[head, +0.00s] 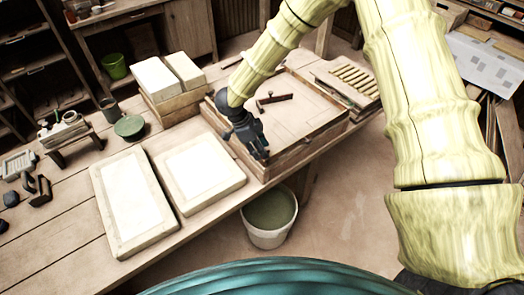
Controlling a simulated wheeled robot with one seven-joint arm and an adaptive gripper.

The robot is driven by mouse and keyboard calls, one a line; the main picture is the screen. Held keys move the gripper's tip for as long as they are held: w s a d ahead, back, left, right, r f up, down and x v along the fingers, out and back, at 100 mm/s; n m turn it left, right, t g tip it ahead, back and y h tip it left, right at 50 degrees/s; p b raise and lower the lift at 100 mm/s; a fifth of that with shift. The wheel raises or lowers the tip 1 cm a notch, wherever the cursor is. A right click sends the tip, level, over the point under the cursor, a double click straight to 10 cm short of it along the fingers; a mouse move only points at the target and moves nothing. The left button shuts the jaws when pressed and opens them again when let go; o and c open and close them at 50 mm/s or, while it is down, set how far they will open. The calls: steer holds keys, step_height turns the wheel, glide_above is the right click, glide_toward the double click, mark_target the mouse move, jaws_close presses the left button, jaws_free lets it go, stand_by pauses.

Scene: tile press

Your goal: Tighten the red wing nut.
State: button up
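My gripper (262,153) is dark and small in the head view. It points down at the front left part of a wooden press box (300,142) on the table. I cannot tell whether its fingers are open or shut, or whether they touch the box. I cannot make out a red wing nut; it may be hidden behind my gripper or be too small to see. A short dark reddish-brown piece (274,98) lies on top of the box, behind and right of my gripper.
Two pale tiles or slabs, one long (131,203) and one squarer (203,172), lie left of the box on the table (60,225). Pale blocks (158,78) stand behind them. A bucket (268,217) stands on the floor below the table edge.

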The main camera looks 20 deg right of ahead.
steer(key=v, duration=0.9)
steer(key=shift+a+r, duration=0.2)
steer(key=shift+r, duration=0.15)
steer(key=shift+w, duration=0.1)
